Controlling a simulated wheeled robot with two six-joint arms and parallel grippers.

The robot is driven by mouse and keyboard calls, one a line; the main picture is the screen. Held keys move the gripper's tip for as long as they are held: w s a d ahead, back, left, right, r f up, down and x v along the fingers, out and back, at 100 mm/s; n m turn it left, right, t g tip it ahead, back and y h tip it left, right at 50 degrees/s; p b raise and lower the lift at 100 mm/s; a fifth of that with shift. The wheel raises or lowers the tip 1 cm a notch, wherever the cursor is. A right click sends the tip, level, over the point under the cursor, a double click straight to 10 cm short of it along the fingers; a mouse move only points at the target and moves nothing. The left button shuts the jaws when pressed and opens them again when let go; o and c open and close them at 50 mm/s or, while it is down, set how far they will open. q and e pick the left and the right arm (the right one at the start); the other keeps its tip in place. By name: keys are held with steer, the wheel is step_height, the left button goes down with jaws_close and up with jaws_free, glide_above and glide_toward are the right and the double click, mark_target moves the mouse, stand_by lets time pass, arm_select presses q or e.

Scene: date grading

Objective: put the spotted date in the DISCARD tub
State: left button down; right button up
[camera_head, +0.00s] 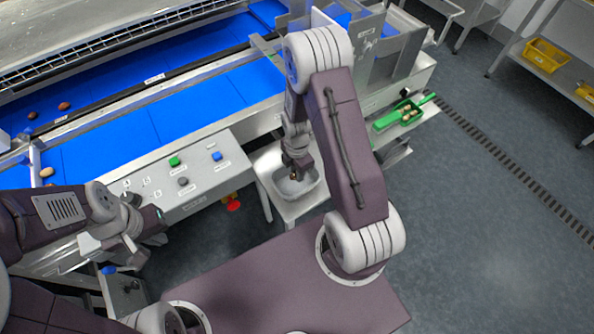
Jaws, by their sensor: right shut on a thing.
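My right gripper (296,174) points down over a grey tub (312,192) on a low stand beside the control panel. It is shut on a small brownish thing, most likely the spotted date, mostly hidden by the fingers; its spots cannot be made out. The fingertips are at or just above the tub's opening; the exact height is unclear. No DISCARD label is legible on this tub. My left gripper (158,214) is at the left in front of the control panel, apart from the tub; its jaws are too small to read.
Blue conveyor belts (190,102) run across the back left, with several dates (64,106) at their left end. The control panel (190,178) has coloured buttons and a red knob (233,205). A green tray (399,114) holding pale pieces stands to the right. Open floor lies right.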

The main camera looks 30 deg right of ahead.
mark_target(297, 183)
steer(key=shift+f+b, duration=1.9)
steer(key=shift+f, duration=0.7)
stand_by(0.9)
steer(key=o, duration=0.9)
steer(key=shift+c, duration=0.2)
steer(key=shift+r, duration=0.1)
step_height(297, 183, up, 9)
steer(key=shift+r+p, duration=0.1)
steer(key=shift+p, duration=0.3)
